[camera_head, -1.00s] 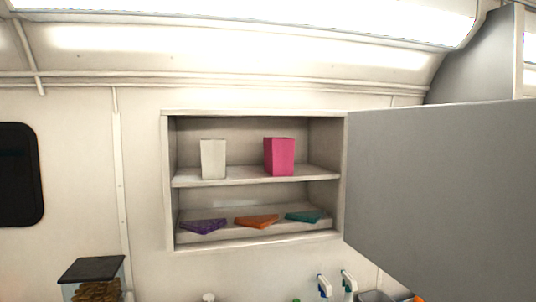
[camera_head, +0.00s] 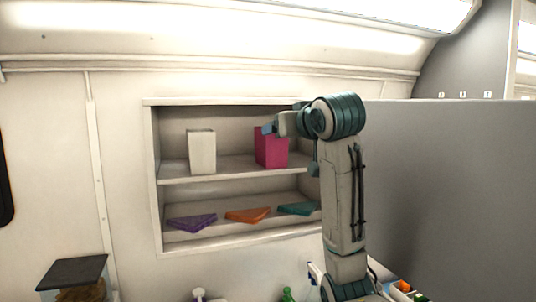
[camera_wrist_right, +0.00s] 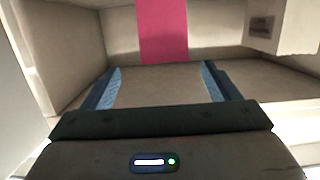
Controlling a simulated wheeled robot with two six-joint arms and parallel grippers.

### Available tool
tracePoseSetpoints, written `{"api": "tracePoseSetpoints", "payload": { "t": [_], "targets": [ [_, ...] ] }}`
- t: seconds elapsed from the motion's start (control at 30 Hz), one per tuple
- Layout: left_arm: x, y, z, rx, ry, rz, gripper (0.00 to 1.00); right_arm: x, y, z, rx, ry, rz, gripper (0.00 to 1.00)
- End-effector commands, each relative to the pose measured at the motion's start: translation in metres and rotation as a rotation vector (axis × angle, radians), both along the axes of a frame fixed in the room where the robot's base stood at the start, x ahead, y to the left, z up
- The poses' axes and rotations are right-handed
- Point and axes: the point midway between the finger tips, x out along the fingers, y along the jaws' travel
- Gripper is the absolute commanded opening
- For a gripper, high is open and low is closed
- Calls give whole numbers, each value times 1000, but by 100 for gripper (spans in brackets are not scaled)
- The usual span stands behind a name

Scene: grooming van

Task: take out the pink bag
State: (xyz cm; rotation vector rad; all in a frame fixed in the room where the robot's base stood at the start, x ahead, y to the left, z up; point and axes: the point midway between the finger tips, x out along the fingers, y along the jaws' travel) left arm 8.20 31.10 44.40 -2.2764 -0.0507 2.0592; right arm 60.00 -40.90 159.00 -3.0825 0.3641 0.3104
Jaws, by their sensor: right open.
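The pink bag (camera_head: 271,150) stands upright on the upper shelf of an open wall cabinet (camera_head: 155,200), right of a white bag (camera_head: 202,152). My right gripper (camera_head: 268,129) is raised in front of the cabinet and overlaps the top of the pink bag in the head view. In the right wrist view the pink bag (camera_wrist_right: 162,30) stands ahead, beyond the fingertips of my right gripper (camera_wrist_right: 160,72). The fingers are apart with nothing between them. The bag's top is cut off there. My left gripper is not in view.
The lower shelf holds a purple item (camera_head: 191,222), an orange item (camera_head: 248,215) and a teal item (camera_head: 297,208). The large grey open door (camera_head: 450,200) is to the right of my arm. A dark-lidded container (camera_head: 75,275) stands lower left.

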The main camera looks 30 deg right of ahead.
Motion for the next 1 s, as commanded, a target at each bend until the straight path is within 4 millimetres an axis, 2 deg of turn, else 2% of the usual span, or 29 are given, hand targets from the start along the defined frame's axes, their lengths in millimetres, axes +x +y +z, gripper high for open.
{"api": "tracePoseSetpoints", "payload": {
  "t": [0.3,0.47,0.8,1.0],
  "targets": [
    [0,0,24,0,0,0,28,43,-10,-5,1,3,0,82],
    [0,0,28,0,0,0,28,53,-12,-8,0,0,0,82],
    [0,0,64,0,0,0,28,90,-13,-9,1,4,-1,82],
    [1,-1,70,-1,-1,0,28,103,-17,-15,0,0,-1,82]
  ]
}}
